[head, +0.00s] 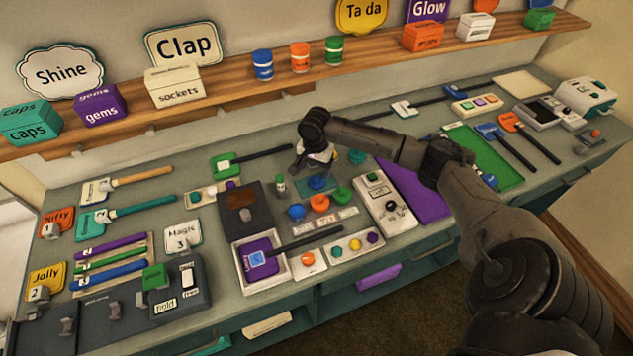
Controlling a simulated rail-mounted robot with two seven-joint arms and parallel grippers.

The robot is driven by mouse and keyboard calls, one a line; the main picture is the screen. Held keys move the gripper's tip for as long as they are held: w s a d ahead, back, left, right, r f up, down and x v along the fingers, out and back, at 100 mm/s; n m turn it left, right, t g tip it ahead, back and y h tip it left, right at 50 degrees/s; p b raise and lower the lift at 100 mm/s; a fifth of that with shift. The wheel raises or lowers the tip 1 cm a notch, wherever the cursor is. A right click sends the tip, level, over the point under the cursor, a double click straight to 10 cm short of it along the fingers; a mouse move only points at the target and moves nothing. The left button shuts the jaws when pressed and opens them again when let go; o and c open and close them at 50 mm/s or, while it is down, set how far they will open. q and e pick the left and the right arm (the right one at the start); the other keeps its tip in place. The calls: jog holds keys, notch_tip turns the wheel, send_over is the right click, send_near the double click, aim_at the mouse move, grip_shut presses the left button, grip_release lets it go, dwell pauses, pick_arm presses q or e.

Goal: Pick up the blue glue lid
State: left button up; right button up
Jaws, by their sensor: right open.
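A small round blue piece (317,182), which looks like the blue glue lid, sits on a teal mat (303,188) near the middle of the bench. My right gripper (315,168) points down just above and slightly behind it. The gripper is open, and I see nothing held in it. The gap between the fingertips and the blue piece is too small to judge. Another blue round piece (296,212) stands in front, beside an orange one (320,203) and a green one (342,196). My left gripper is not in view.
A small bottle with a green top (281,186) stands left of the mat. A white dial box (387,203) is to the right. A wooden shelf (225,88) with blue, orange and green jars runs along the wall behind. A teal round piece (357,157) lies right of the gripper.

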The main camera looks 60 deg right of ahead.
aim_at(317, 178)
jog(key=shift+s+f+b, duration=0.2)
jog(key=shift+f+b, duration=0.3)
jog(key=shift+f, duration=2.15)
jog(key=c, duration=0.7)
jog(key=shift+c, duration=0.2)
jog(key=shift+r, duration=0.1)
